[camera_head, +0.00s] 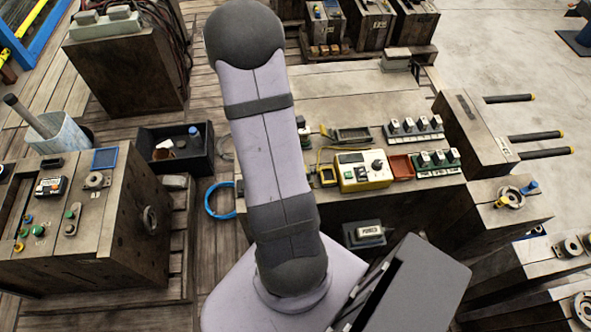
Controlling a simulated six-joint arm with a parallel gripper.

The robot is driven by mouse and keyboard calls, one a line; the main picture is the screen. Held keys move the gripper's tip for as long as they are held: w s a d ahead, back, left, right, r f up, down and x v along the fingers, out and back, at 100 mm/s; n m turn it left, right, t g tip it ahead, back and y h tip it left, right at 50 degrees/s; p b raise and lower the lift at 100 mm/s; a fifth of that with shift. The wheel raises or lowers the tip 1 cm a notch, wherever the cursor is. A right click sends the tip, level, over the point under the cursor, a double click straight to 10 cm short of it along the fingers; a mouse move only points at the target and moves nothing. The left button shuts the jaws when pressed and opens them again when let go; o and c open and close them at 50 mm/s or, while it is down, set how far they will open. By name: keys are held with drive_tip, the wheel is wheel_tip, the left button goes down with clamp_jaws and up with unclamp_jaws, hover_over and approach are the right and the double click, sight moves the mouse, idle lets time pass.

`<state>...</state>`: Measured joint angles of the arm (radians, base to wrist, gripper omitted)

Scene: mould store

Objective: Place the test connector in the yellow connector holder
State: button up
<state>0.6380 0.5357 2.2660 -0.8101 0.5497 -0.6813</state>
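A small yellow-rimmed holder with a dark inside (327,176) sits on the wooden bench, just left of a yellow test box (363,170) with a dial and a pale display. A thin yellow cable runs on the bench above the holder. I cannot pick out the test connector for certain; it may be hidden behind my arm. My arm stands upright through the middle of the view and covers the bench's left part. My gripper cannot be made out, so its state and any hold are hidden.
An empty dark tray (351,135) lies behind. A labelled block (368,231) sits in front. A black bin (178,149) stands left.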

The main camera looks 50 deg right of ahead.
drive_tip(key=shift+f, duration=0.25)
idle(0.6)
drive_tip(key=o, duration=1.7)
drive_tip(key=shift+r+p, duration=3.5)
drive_tip(key=shift+r, duration=0.3)
